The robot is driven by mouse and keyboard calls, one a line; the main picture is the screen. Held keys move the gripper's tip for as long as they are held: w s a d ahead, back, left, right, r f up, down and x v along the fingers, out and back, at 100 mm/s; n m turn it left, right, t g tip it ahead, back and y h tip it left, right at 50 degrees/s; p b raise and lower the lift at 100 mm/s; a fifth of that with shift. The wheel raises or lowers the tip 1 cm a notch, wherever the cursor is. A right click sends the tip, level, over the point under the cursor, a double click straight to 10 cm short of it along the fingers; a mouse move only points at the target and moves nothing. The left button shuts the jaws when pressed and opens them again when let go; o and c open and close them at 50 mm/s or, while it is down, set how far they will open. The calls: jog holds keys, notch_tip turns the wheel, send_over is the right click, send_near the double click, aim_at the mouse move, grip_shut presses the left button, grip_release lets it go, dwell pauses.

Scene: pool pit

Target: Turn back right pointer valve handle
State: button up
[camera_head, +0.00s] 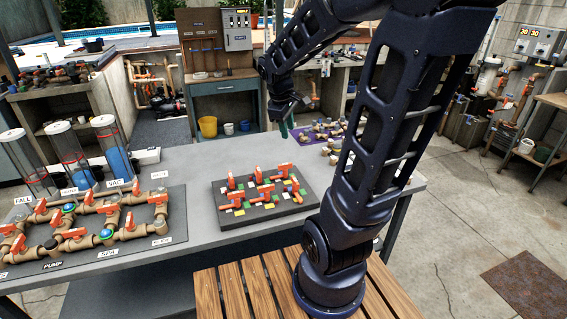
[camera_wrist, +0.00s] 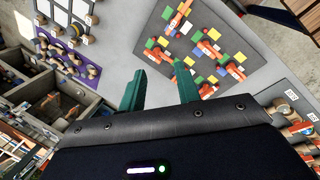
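A dark board (camera_head: 248,217) on the grey table carries several red-orange valve handles among coloured tags. The back right handle (camera_head: 284,168) stands upright at the board's far edge in the head view. The board (camera_wrist: 222,93) also shows in the wrist view, partly cut off by the top edge and my fingers; I cannot tell there which handle is the back right one. My gripper (camera_head: 284,131) hangs above and behind the board, apart from the handles. In the wrist view its two green fingers (camera_wrist: 159,78) are spread with nothing between them.
A larger pipe board (camera_head: 150,245) with red valves and clear cylinders (camera_head: 72,158) occupies the table's left side. A purple mat (camera_head: 315,137) with small fittings lies beyond the board. Bare grey tabletop (camera_head: 195,165) surrounds the board. A wooden slatted surface (camera_head: 235,295) is in front.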

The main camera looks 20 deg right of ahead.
aim_at(285, 164)
jog(key=w+a+f+n+g+h, duration=0.2)
jog(key=w+f+n, duration=0.7)
jog(key=w+f, duration=0.2)
jog(key=x, duration=1.1)
jog(key=shift+d+r, duration=0.15)
jog(key=shift+d, duration=0.1)
grip_shut()
